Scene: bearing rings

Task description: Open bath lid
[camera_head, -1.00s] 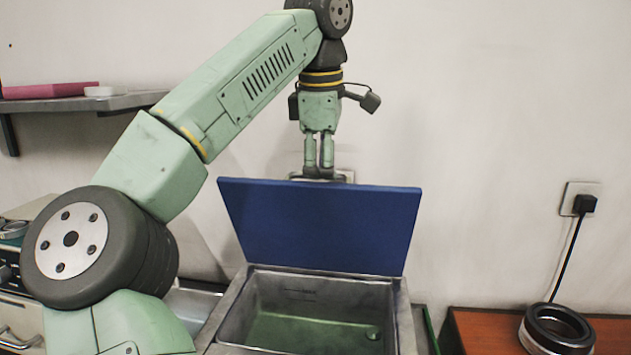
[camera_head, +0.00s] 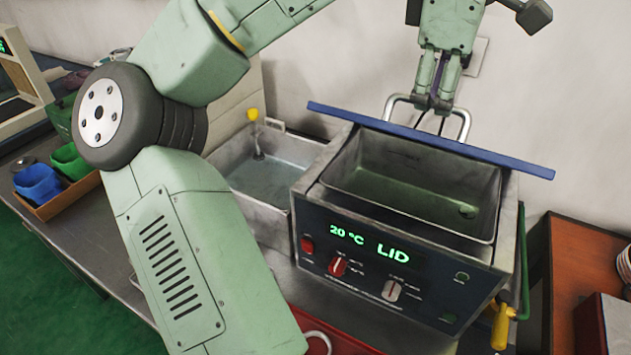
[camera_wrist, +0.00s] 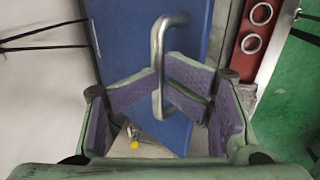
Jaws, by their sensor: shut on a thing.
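The bath (camera_head: 340,205) is a steel tank with a dark front panel reading "20 °C" and "LID". Its basin is uncovered and holds greenish liquid. The blue lid (camera_head: 380,130) stands raised at the back of the bath, seen nearly edge-on as a thin bar. My gripper (camera_head: 432,103) is behind the lid, shut on the lid's silver handle (camera_head: 463,126). In the wrist view the purple-padded fingers (camera_wrist: 168,82) close around the curved metal handle (camera_wrist: 158,45), with the blue lid (camera_wrist: 125,40) beyond it.
A second steel basin (camera_head: 225,170) with clear liquid adjoins the bath on the left. Blue and green bins (camera_head: 38,183) sit further left. A yellow-handled valve (camera_head: 500,325) sticks out at the bath's front right. A wooden table (camera_head: 585,265) stands right.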

